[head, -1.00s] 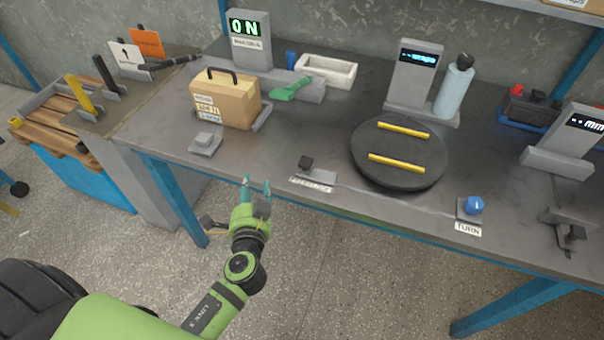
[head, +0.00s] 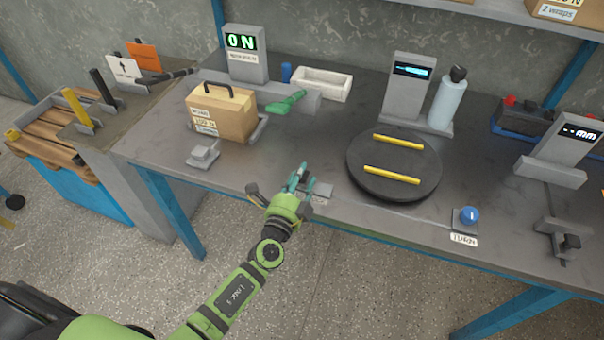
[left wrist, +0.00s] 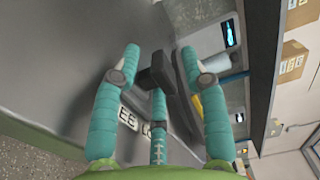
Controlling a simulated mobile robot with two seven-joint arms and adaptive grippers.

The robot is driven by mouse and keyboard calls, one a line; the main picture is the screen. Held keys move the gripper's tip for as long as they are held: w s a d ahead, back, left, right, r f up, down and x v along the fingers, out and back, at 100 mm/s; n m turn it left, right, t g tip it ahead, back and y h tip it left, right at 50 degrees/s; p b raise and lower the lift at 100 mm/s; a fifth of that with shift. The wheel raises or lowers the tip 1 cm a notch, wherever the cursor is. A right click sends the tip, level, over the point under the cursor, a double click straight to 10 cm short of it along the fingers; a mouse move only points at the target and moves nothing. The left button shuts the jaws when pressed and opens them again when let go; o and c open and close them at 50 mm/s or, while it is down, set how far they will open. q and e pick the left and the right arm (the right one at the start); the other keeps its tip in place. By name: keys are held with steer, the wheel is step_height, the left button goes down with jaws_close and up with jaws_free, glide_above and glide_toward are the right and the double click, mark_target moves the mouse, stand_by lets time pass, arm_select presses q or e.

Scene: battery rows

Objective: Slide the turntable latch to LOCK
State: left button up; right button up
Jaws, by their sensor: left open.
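The turntable (head: 393,156) is a dark round plate with two yellow bars, near the front edge of the bench. The latch's black knob (left wrist: 156,74) shows between my left gripper's fingers in the left wrist view. Its label (left wrist: 128,118) lies below it, partly covered by a finger; I can read only some letters. In the head view the label (head: 321,191) peeks out beside the gripper, and the knob is mostly hidden behind the fingers. My left gripper (head: 302,180) is open, its teal fingers around the knob; contact cannot be told. My right gripper is not in view.
A blue knob (head: 468,215) stands right of the turntable at the front edge. A cardboard box (head: 222,117) and a small grey block (head: 204,154) are to the left. A grey display stand (head: 409,85) and a bottle (head: 447,100) stand behind the turntable.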

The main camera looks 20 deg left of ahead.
mark_target(323, 189)
arm_select(q)
steer(key=shift+w, duration=0.5)
jaws_close()
steer(key=shift+s+d+b, duration=0.15)
steer(key=shift+d+b, duration=0.65)
steer(key=shift+d, duration=2)
jaws_free()
